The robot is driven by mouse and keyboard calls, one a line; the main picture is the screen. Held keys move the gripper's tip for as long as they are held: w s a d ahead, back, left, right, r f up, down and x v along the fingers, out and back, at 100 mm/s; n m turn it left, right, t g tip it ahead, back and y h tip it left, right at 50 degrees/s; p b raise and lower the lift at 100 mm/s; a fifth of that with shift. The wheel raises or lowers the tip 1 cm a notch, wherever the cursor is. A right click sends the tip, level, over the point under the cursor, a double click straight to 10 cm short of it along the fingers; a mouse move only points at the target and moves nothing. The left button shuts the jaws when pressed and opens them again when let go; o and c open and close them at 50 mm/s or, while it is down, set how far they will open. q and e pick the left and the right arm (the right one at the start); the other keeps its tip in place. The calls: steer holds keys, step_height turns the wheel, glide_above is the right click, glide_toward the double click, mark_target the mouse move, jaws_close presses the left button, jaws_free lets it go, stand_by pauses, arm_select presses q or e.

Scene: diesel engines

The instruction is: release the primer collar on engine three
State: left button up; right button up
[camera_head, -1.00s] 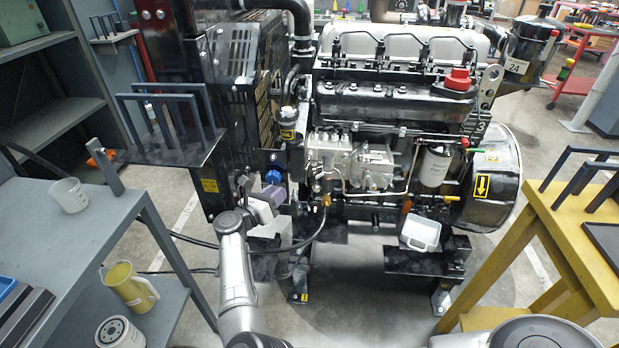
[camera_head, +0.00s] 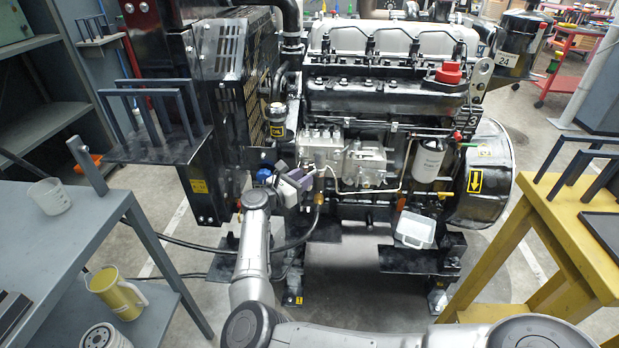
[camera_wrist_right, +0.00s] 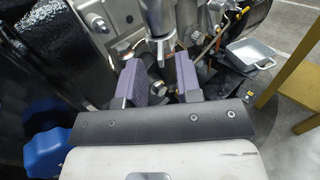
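Engine three (camera_head: 385,95), marked "3" on its right end, fills the middle of the head view. Its injection pump (camera_head: 345,160) sits on the near side. My right gripper (camera_head: 303,182) is at the pump's lower left; its purple fingers show in the right wrist view (camera_wrist_right: 160,75), apart with a gap between them. A grey metal piece with a narrow stem and small wings (camera_wrist_right: 163,45), possibly the primer collar, lies just beyond the fingertips, in line with the gap. I cannot tell whether the fingers touch it. My left gripper is not in view.
A blue cap (camera_wrist_right: 45,140) is close to the gripper's left. A black radiator frame (camera_head: 205,110) stands left of the pump. Cables (camera_head: 190,242) run below. A white tray (camera_head: 415,230) sits lower right. A grey bench (camera_head: 60,235) and yellow table (camera_head: 570,225) flank the engine.

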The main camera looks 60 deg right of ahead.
mark_target(317, 170)
steer(key=shift+b+x, duration=0.35)
steer(key=shift+x, duration=1.35)
steer(key=shift+c, duration=0.4)
jaws_close()
